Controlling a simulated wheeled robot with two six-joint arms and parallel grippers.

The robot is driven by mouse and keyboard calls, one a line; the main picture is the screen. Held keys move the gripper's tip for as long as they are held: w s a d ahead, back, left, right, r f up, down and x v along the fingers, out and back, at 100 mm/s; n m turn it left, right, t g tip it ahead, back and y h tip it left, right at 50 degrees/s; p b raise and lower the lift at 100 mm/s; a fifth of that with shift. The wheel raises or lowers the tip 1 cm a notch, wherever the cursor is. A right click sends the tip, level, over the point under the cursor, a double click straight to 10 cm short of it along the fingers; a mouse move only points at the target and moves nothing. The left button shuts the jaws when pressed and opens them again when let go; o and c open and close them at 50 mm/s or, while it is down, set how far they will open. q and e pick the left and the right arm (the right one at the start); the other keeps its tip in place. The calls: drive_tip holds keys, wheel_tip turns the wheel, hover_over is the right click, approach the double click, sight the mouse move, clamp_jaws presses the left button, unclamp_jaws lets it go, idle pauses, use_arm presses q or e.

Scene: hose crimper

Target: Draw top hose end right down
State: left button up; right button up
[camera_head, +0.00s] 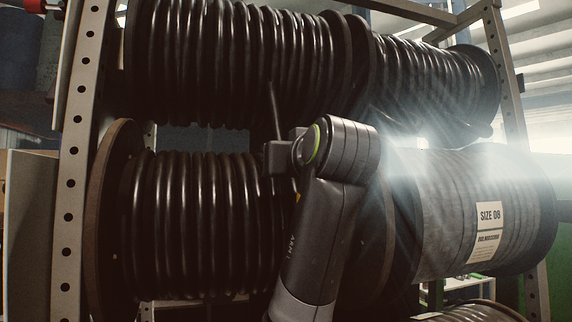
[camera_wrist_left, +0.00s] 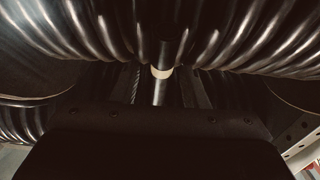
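The top hose end (camera_head: 273,105) is a dark hose tail hanging down from the top reel (camera_head: 215,60) of black hose. In the left wrist view it is at the centre, with a pale ring (camera_wrist_left: 161,72) around it. My left gripper (camera_head: 281,158) is in front of the reels, at the lower part of this hose tail. In the left wrist view the dark fingers lie on both sides of the hose; whether they press on it is too dark to tell. My right gripper is not in view.
A lower reel of black hose (camera_head: 200,225) with a brown flange stands behind my arm. A grey hose reel (camera_head: 450,215) with a SIZE 08 label is to the right. A perforated rack post (camera_head: 75,180) stands at the left. Light glare covers the right side.

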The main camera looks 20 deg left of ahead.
use_arm(q)
drive_tip(key=shift+s, duration=0.15)
drive_tip(key=b+v, duration=0.2)
drive_tip(key=v, duration=1.5)
drive_tip(key=shift+d, duration=0.2)
